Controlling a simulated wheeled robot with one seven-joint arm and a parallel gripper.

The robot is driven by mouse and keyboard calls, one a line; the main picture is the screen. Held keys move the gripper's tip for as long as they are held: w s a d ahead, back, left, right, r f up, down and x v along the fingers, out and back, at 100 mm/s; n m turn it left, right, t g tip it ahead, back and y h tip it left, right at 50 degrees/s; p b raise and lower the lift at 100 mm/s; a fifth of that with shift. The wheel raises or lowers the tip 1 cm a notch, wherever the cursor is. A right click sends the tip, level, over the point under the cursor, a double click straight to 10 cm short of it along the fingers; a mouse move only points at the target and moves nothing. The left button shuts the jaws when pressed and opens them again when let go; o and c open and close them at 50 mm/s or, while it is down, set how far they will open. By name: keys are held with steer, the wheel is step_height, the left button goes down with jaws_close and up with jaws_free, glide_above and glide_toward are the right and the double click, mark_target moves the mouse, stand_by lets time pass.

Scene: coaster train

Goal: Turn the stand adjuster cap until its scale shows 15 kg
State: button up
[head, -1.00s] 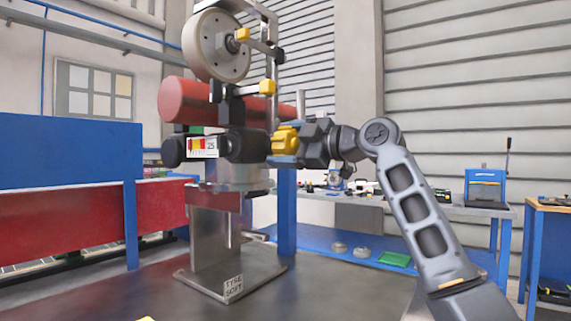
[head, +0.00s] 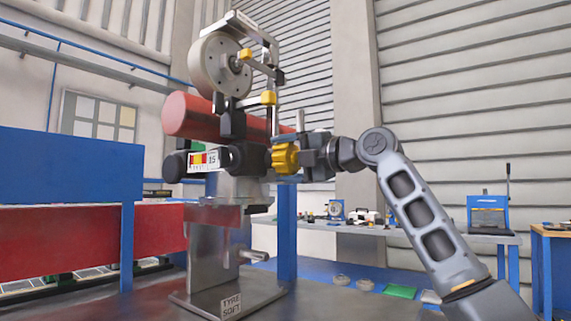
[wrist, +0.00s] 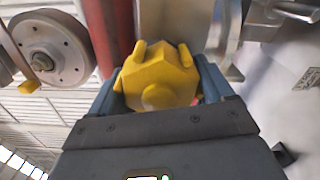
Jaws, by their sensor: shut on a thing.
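The yellow adjuster cap (head: 285,158) sits at the right end of the stand's dark horizontal body (head: 245,160). My gripper (head: 291,157) comes from the right and is shut on the cap. In the wrist view the lobed yellow cap (wrist: 158,75) lies between the two blue-grey jaws (wrist: 160,92).
A red cylinder (head: 190,115) and a grey wheel (head: 220,64) are mounted above the body. A blue panel (head: 65,160) stands at the left. A workbench (head: 400,231) with small items and a blue press (head: 488,213) is behind on the right.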

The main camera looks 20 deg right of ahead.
mark_target(294, 158)
steer(key=shift+a+f+n, duration=0.1)
steer(key=shift+f+n, duration=0.05)
steer(key=shift+n, duration=0.15)
steer(key=o, duration=0.9)
steer(key=shift+o, duration=0.2)
steer(key=v, duration=0.8)
